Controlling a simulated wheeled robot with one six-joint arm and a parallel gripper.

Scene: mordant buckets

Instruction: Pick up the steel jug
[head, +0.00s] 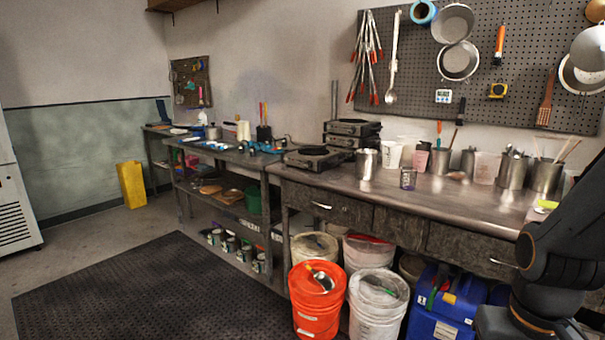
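A shiny steel vessel, most likely the steel jug (366,164), stands upright near the front edge of the steel workbench (460,203), left of its middle. No handle on it can be made out. Other steel containers stand farther right on the bench: one (440,161) at the back, one holding tools (512,171), and another with sticks in it (545,177). My dark arm shows at the right edge, over the bench's right front. My gripper is outside the picture, so its state is hidden.
A small dark-labelled cup (408,179) and a white tub (391,155) stand right of the likely jug; a burner (314,158) is left. An orange bucket (317,300), a white bucket (377,305) and a blue container (443,305) crowd the bench's front. The black mat (150,295) is clear.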

